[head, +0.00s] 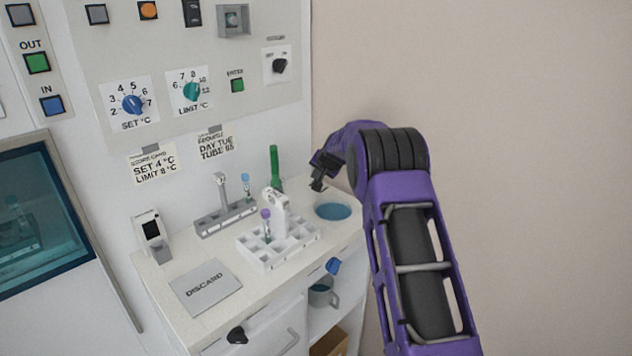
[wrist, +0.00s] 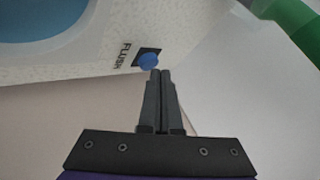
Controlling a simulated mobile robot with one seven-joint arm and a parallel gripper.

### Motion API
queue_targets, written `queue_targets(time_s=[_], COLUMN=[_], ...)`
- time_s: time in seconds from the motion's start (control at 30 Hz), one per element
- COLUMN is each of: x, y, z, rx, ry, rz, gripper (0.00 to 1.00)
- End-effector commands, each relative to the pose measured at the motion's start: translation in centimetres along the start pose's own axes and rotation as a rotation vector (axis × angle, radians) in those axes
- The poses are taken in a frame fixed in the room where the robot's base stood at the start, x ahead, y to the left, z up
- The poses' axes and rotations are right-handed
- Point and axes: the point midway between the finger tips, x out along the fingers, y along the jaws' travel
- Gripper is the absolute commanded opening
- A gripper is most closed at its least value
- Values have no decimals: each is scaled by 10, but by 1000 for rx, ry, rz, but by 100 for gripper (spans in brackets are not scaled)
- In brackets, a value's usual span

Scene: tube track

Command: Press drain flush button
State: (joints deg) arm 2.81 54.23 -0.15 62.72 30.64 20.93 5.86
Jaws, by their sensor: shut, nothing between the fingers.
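The flush button (wrist: 148,60) is a round blue button on a black square base, with the word FLUSH printed beside it on the pale speckled counter. My gripper (wrist: 160,73) is shut and empty. In the wrist view its fingertips reach the button's lower right edge; I cannot tell whether they touch it. In the head view my gripper (head: 317,184) is above the back right of the counter, just behind the round basin with blue inside (head: 332,211). The basin also shows in the wrist view (wrist: 40,18). I cannot make out the button in the head view.
A green upright tube (head: 275,168) stands left of my gripper. A white tray (head: 262,250) with a white device, a grey rack (head: 215,220) and a DISCARD plate (head: 205,286) occupy the counter. A control panel is at the upper left; a bare wall is at right.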

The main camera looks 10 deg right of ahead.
Motion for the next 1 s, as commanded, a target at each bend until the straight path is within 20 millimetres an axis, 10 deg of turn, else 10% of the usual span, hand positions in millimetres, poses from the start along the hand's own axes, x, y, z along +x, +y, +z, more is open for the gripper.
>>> queue_targets(time_s=[1.0], x=[-40], y=[-29], z=[-29], rx=[-1], ry=[2], rz=[-1], gripper=[0])
